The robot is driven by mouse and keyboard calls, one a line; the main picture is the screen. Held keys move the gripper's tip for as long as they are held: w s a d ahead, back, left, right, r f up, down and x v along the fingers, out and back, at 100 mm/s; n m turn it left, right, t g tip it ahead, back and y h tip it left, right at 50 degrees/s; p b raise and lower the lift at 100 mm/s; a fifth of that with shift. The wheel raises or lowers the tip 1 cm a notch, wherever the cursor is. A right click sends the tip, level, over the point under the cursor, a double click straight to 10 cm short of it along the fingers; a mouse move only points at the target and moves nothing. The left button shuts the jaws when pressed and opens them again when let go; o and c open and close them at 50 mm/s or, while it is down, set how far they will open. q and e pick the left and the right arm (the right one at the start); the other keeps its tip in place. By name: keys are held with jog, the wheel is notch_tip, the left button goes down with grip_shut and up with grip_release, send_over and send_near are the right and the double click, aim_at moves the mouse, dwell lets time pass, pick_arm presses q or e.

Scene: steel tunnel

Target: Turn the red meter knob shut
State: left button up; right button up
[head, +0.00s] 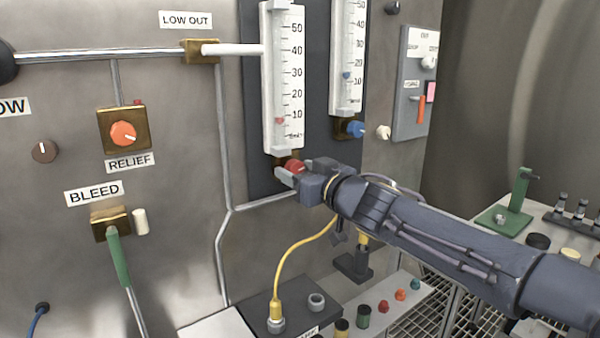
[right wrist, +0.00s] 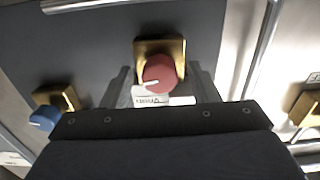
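The red meter knob (head: 294,167) sits on a brass block below the left flow meter (head: 268,80), whose red float rests near the bottom of the scale, about 10 or just under. In the right wrist view the red knob (right wrist: 160,75) has a white pointer line aimed to the left. My right gripper (head: 297,173) is at the knob. Its fingers show on either side of the knob with a gap on each side, so it is open and not gripping. I cannot tell how far the fingertips reach around the knob. My left gripper is not in view.
A blue knob (head: 355,129) sits under the right meter (head: 348,60). The relief knob (head: 123,133) and green bleed lever (head: 118,260) are at left. A yellow hose (head: 290,255) and a pipe (head: 222,180) run below and beside the meter panel.

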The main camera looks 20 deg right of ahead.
jog(key=c, duration=0.9)
jog(key=shift+n, duration=0.3)
jog(key=n, duration=0.3)
jog(key=shift+n, duration=0.3)
jog(key=n, duration=0.3)
jog(key=shift+n, duration=0.3)
jog(key=n, duration=0.3)
jog(key=shift+f+n, duration=0.1)
jog(key=shift+n, duration=2.2)
jog(key=o, duration=1)
